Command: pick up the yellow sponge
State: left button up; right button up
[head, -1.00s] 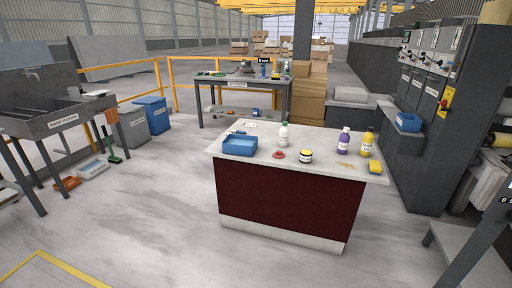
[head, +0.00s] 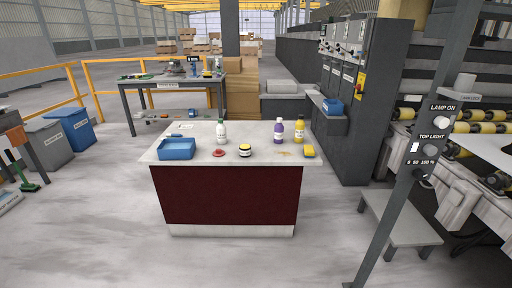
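The yellow sponge (head: 309,151) lies at the right end of the pale-topped counter (head: 262,133), close to its right edge. It looks yellow with a bluish edge. Neither of my grippers shows in the head view.
A grey post (head: 403,170) and low grey bench (head: 400,220) stand right. Floor in front is clear.

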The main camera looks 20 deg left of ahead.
aim_at(309, 151)
jog(key=i+z, duration=0.25)
jog(key=z, duration=0.25)
jog(key=i+j+z, duration=0.15)
jog(key=z, duration=0.35)
jog(key=i+j, duration=0.05)
